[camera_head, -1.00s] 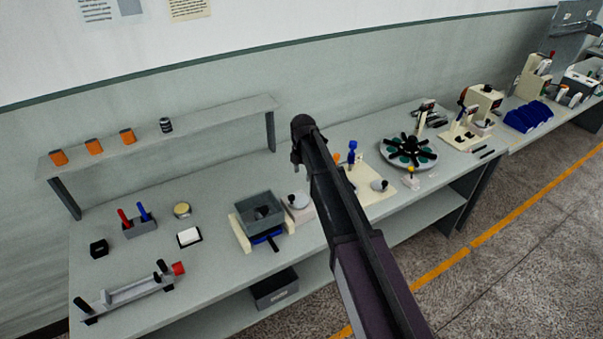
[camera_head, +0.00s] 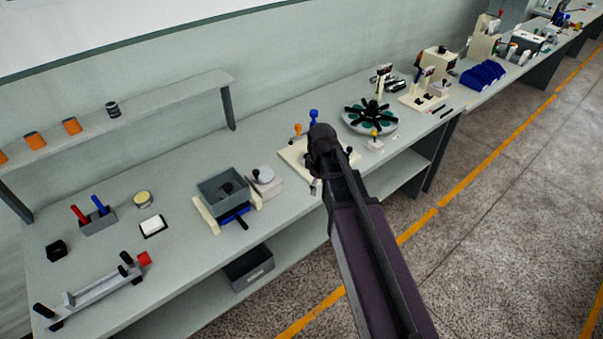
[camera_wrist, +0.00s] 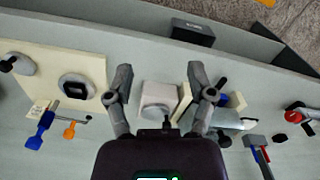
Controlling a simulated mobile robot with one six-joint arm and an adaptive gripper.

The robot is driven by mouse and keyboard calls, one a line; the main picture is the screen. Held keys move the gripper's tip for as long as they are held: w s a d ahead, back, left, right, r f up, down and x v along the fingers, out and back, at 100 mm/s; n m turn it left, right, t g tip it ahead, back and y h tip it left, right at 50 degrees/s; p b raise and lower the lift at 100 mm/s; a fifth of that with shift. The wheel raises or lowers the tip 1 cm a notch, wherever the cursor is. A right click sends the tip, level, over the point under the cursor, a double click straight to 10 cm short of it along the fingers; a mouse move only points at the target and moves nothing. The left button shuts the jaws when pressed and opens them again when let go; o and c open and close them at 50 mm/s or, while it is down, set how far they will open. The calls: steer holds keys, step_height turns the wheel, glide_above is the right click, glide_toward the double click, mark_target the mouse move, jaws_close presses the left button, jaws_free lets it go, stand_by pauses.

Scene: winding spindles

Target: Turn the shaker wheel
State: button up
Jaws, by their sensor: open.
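The shaker is a grey open box (camera_head: 222,186) on cream rails with blue parts beneath, near the table's front. Beside its right end in the head view is a cream block with a pale grey wheel (camera_head: 263,173) bearing a small dark knob. In the wrist view the block and wheel (camera_wrist: 159,96) lie below and between my fingers, apart from them; details there are small. My gripper (camera_wrist: 160,82) is open and empty. In the head view my gripper (camera_head: 316,182) hangs over the cream plate, right of the wheel, its fingers mostly hidden behind my arm.
The cream plate (camera_head: 292,158) with orange and blue handles stands right of the wheel. A round carousel (camera_head: 370,116) is farther right. A red-and-blue tool holder (camera_head: 97,220) and a clamp fixture (camera_head: 95,290) are left. A dark bin (camera_head: 248,268) sits on the lower shelf.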

steer(key=s+d+f+m+b, duration=0.2)
steer(key=s+d+m, duration=0.4)
steer(key=s+m, duration=0.4)
steer(key=shift+s+d+f, duration=0.15)
steer(key=shift+d+f, duration=0.1)
steer(key=shift+c, duration=0.9)
